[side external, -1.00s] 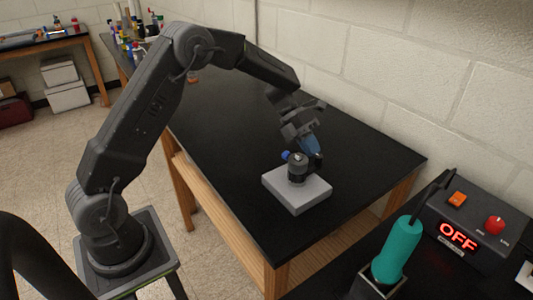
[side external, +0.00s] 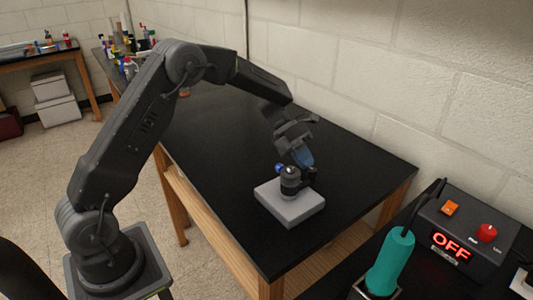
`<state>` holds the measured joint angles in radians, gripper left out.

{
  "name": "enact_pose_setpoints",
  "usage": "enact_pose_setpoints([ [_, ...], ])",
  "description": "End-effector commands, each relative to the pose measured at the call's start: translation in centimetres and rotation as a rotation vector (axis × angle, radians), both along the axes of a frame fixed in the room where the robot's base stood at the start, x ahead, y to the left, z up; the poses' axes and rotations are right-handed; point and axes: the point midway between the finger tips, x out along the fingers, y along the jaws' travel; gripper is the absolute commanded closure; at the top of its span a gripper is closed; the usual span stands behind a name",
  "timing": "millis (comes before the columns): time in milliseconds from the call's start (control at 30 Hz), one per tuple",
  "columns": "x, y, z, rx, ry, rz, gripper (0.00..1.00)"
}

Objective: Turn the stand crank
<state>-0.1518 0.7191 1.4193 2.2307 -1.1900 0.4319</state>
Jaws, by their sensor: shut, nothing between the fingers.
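My gripper (side external: 304,162) points down from above and behind the crank, with blue fingers shut close to the hub's right side. Whether the fingertips touch the crank is hard to tell.
The black table (side external: 215,160) is clear around the base. At the right front stand a teal-handled tool (side external: 390,262) in a holder and a control box (side external: 460,230) reading "OFF". Bottles (side external: 128,50) stand at the table's far end. A block wall runs along the right.

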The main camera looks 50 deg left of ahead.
Motion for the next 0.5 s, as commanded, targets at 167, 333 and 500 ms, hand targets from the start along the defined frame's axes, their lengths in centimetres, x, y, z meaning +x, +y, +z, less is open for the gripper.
enact_pose_setpoints([
  [167, 0.7, 2.5, -0.1, 0.001, 0.0, 0.004, 1.0],
  [333, 1.6, 5.6, 1.9, 0.002, -0.006, 0.002, 1.0],
  [500, 2.3, 8.2, 4.3, 0.001, -0.003, 0.003, 1.0],
])
